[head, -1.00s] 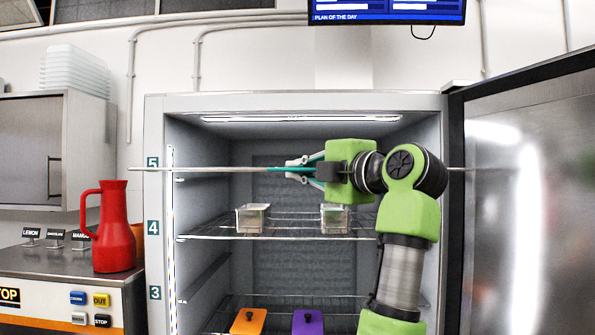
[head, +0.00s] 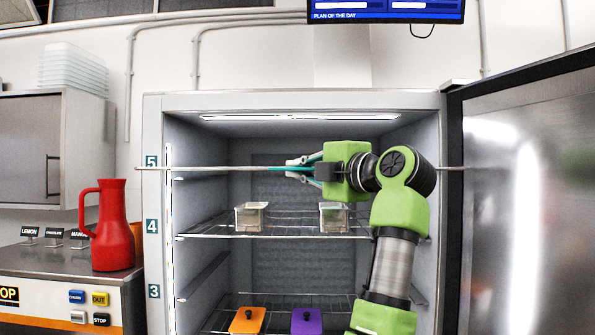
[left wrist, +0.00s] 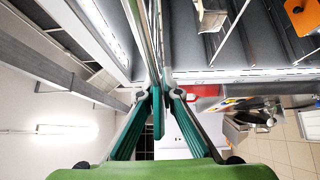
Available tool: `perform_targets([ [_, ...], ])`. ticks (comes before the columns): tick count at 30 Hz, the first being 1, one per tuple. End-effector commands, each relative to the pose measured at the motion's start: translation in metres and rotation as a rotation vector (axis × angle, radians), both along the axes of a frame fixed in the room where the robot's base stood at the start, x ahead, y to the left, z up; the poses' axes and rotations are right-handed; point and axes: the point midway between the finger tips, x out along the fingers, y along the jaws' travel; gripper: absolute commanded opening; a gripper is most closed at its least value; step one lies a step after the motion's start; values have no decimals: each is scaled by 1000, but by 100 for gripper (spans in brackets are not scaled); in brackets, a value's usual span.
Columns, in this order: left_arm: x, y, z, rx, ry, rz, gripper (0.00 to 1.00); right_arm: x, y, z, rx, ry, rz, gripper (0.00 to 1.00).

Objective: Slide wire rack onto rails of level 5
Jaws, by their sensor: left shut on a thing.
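The wire rack (head: 210,168) shows edge-on in the head view as a thin, level bar across the front of the open freezer cabinet, at the height of the label 5 (head: 151,161). Its ends reach past both sides of the opening in the picture. My left gripper (head: 290,168) is shut on the rack's edge near the middle. The left wrist view shows the rack's bars (left wrist: 148,38) running up from between the fingers (left wrist: 157,100). A level 5 rail (head: 200,178) shows on the left inner wall. My right gripper is not seen.
The level 4 shelf (head: 290,236) below holds two clear containers (head: 250,216) (head: 333,217). Orange (head: 247,320) and purple (head: 306,321) lids sit lower. The open door (head: 525,200) stands right; a red jug (head: 112,230) stands on the left counter.

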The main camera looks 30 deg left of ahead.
Motion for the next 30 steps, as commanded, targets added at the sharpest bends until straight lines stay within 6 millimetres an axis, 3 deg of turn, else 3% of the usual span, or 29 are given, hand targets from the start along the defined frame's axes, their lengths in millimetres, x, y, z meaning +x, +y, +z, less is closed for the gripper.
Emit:
perform_targets([
  [30, 39, 25, 4, -1, 6, 2, 0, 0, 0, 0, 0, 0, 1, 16],
])
